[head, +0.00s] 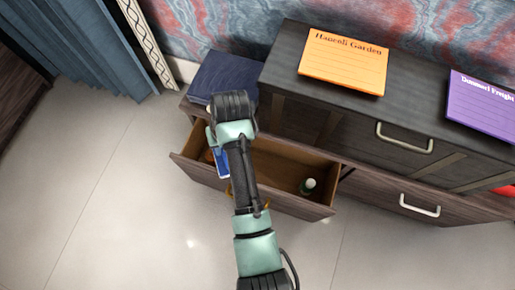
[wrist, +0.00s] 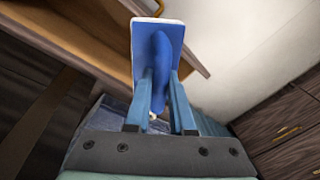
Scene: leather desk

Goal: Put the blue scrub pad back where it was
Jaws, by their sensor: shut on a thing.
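The blue scrub pad (wrist: 172,30) is a flat blue plate with a paler edge and a rounded blue grip. My gripper (wrist: 160,84) is shut on that grip, with one finger on each side. In the head view the pad (head: 222,164) shows beside my arm, over the left part of an open drawer (head: 305,208). My gripper (head: 213,143) is mostly hidden there by my wrist. I cannot tell how far the pad is above the drawer floor.
A green bottle with a white cap (head: 308,186) is in the drawer's right part. An orange thing (head: 209,156) shows at its left. A dark blue box (head: 222,75) sits behind. An orange card (head: 343,60) and purple card (head: 484,104) lie on the dark cabinet.

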